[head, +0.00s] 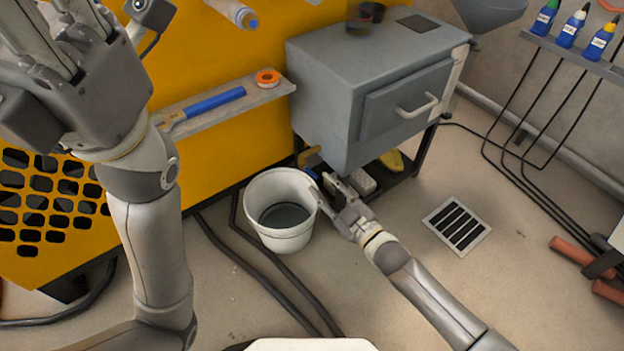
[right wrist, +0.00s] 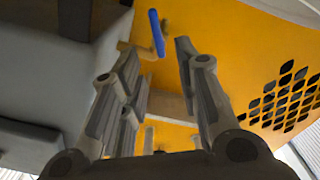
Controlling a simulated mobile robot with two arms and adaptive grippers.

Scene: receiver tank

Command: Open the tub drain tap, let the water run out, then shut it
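The tap (head: 309,157) is a brass body with a blue lever (head: 311,174), low at the left edge of the grey cabinet. In the right wrist view the brass body (right wrist: 138,50) and blue lever (right wrist: 156,33) show beyond my fingertips. My right gripper (head: 323,184) is open and empty beside the tap; in the wrist view (right wrist: 157,58) the lever appears between its fingertips but farther away. A white bucket (head: 283,238) stands on the floor below, its inside bottom dark grey. No stream is visible. My left gripper (head: 55,25) is raised at top left; its finger gap is unclear.
The grey cabinet (head: 335,75) and yellow housing (head: 215,60) flank the tap. A shelf (head: 265,98) holds a blue-handled tool (head: 215,102) and an orange roll (head: 267,77). Dark hoses (head: 240,265) run along the floor near the bucket. A floor grate (head: 457,226) lies right.

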